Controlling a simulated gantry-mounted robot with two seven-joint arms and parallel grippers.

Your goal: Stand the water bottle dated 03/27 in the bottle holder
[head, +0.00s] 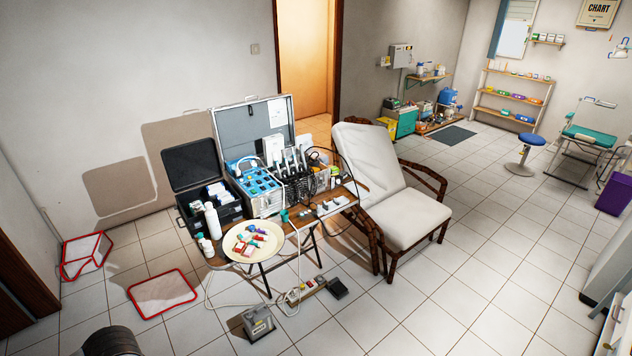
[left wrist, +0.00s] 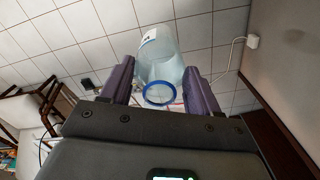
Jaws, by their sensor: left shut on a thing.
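My left gripper (left wrist: 158,84) is in the left wrist view, its two purple fingers shut on a clear, pale blue water bottle (left wrist: 158,62). A blue ring (left wrist: 159,94) at one end of the bottle faces the camera, and a small white label (left wrist: 148,38) is on its far part. The date on the label is too small to read. The bottle is held above the tiled floor. It does not show in the head view. I cannot make out the bottle holder for certain in either view. My right gripper is in neither view.
In the head view, a wooden table (head: 283,235) carries an open metal case (head: 250,135), a black case (head: 197,185) and a white bottle (head: 212,220). A round tray (head: 231,247) is in front. A red-edged white panel (head: 162,293) lies on the floor. A reclining chair (head: 400,215) stands right.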

